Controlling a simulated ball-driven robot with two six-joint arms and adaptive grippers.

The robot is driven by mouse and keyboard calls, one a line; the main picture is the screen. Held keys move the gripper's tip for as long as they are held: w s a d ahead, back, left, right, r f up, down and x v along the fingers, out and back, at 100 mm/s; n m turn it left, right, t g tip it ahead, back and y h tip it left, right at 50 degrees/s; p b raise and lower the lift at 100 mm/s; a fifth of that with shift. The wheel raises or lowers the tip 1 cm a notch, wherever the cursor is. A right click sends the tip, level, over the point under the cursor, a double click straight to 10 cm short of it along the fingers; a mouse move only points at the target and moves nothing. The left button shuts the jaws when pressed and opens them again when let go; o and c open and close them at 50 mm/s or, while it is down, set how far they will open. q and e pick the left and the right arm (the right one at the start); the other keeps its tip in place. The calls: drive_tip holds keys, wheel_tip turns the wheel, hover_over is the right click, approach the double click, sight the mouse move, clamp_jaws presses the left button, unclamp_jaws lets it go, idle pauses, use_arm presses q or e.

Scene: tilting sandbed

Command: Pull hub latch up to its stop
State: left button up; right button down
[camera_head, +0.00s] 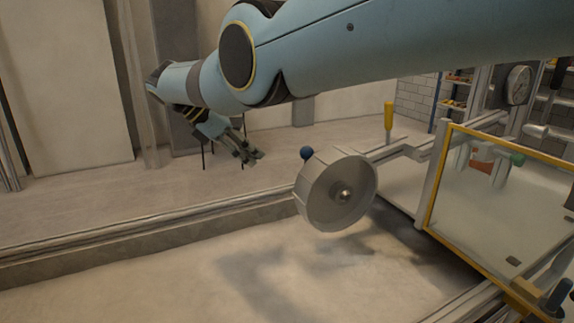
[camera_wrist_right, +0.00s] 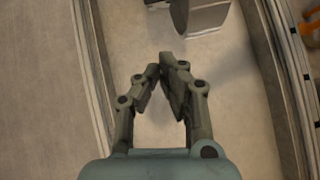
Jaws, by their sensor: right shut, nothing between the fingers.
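A grey round hub (camera_head: 340,190) with a small metal centre stands over the sandbed in the head view. A dark blue ball knob (camera_head: 306,153) shows at its upper left rim; I cannot tell for sure whether this is the latch. My right gripper (camera_head: 257,157) is shut and empty, left of the knob in the picture and apart from it. In the right wrist view the fingers (camera_wrist_right: 161,66) come together over bare sand, with part of the hub (camera_wrist_right: 203,14) beyond them at the top. My left gripper is not in view.
A yellow upright handle (camera_head: 388,115) stands behind the hub on a grey bar. A yellow-edged clear panel (camera_head: 440,190) stands at the right. The sandbed (camera_head: 150,285) in front of the hub is bare. A rail (camera_head: 130,232) runs behind it.

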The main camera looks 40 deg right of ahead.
sight(307, 153)
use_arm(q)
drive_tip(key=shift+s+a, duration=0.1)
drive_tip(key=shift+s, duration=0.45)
use_arm(e)
drive_tip(key=shift+r, duration=0.3)
drive_tip(key=shift+d+f, duration=0.1)
use_arm(q)
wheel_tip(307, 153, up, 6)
drive_tip(key=p, duration=0.6)
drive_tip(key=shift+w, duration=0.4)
use_arm(e)
drive_tip(key=s+d+f, duration=0.3)
drive_tip(key=s+d, duration=0.1)
drive_tip(key=d, duration=0.3)
drive_tip(key=shift+d+f, duration=0.25)
drive_tip(key=shift+f, duration=0.05)
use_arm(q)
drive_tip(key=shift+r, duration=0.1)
use_arm(e)
drive_tip(key=shift+s+d, duration=0.1)
